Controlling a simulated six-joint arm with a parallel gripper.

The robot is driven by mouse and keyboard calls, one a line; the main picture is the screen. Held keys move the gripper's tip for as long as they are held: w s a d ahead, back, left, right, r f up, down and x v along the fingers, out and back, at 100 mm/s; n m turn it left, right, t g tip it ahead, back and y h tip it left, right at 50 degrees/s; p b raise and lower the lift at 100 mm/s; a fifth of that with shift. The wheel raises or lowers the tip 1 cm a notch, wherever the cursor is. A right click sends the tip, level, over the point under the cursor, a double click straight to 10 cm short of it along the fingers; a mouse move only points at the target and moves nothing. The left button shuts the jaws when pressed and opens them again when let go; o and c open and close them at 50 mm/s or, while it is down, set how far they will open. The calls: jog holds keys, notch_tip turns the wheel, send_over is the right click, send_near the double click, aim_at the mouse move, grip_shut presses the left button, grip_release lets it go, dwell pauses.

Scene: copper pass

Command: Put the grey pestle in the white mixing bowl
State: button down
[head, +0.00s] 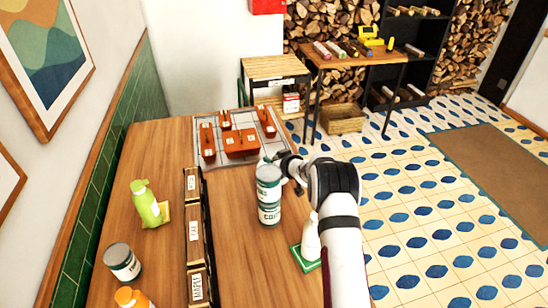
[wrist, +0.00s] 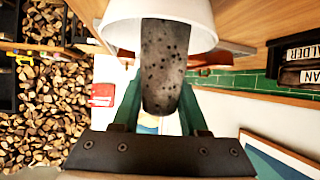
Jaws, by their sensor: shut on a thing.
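My gripper (wrist: 160,98) is shut on the grey, dark-speckled pestle (wrist: 165,65), its green fingers on either side of it. In the wrist view the far part of the pestle overlaps the white mixing bowl (wrist: 206,28); I cannot tell whether it is inside the bowl or only in front of it. In the head view my gripper (head: 284,162) is over the far right part of the counter, just behind a stack of tins. There the pestle and most of the bowl are hidden by the tins and my arm.
The stacked tins (head: 269,208) stand close in front of my gripper. A tray (head: 218,160) with several orange containers lies behind. A white bottle (head: 311,238) on a green pad stands near my arm. A green bottle (head: 146,203) stands left.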

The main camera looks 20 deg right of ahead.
jog(key=shift+f, duration=0.15)
jog(key=shift+f, duration=0.1)
jog(key=shift+c, duration=2.2)
grip_release()
jog(key=v, duration=1.2)
jog(key=shift+r, duration=0.55)
